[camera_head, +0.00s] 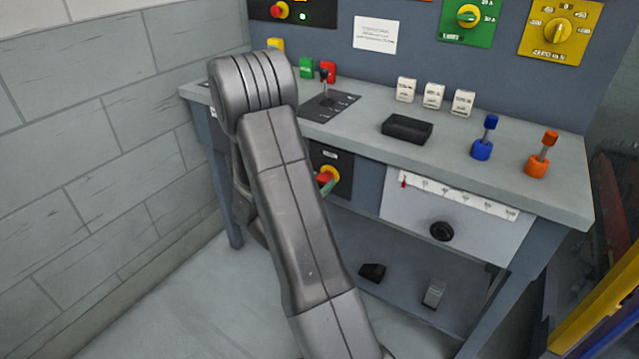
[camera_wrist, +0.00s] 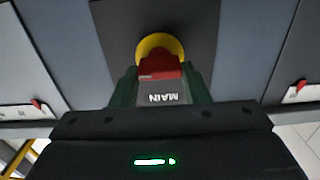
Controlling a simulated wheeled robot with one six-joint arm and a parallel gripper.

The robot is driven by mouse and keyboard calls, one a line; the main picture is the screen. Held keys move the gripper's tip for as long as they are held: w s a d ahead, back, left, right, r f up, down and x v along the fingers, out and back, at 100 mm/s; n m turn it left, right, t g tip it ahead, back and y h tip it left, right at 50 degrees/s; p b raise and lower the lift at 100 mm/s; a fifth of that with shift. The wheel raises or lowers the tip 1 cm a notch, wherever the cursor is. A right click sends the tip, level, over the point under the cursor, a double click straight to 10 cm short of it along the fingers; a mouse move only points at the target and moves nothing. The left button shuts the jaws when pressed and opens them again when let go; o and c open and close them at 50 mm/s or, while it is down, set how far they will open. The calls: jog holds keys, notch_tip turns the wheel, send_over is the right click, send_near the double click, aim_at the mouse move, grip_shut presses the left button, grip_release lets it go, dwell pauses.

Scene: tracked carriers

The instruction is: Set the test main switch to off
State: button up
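The main switch is a red rotary handle (camera_wrist: 160,67) on a round yellow base (camera_wrist: 157,43), set in a dark plate on the bench front. Its MAIN label (camera_wrist: 162,98) reads upside down in the wrist view. My gripper (camera_wrist: 161,78) is at the switch, with one dark green finger on each side of the red handle. The gaps look very small, and I cannot tell whether the fingers press on it. In the head view the switch (camera_head: 326,174) shows beside my arm, with a green finger (camera_head: 327,188) against it. The handle's setting is not readable.
The bench top (camera_head: 375,160) overhangs the switch and carries a joystick (camera_head: 324,82), a black box (camera_head: 407,129), and blue (camera_head: 483,148) and orange (camera_head: 538,164) levers. A white scale panel (camera_head: 457,210) is to the right. A brick wall (camera_head: 90,130) stands left.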

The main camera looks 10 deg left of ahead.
jog(key=shift+r+n+p, duration=0.1)
jog(key=shift+n+p, duration=0.3)
jog(key=shift+c, duration=0.3)
jog(key=n+p, duration=0.3)
jog(key=shift+a+r+n, duration=0.1)
jog(key=shift+n, duration=0.3)
jog(key=n+p, duration=0.3)
jog(key=n, duration=0.1)
jog(key=shift+n, duration=0.3)
jog(key=n+p, duration=0.3)
jog(key=n, duration=0.1)
jog(key=shift+a+f, duration=0.1)
jog(key=shift+f, duration=0.1)
jog(key=n+p, duration=0.2)
jog(key=n, duration=0.2)
jog(key=shift+f, duration=0.2)
jog(key=shift+n, duration=0.4)
jog(key=o, duration=1)
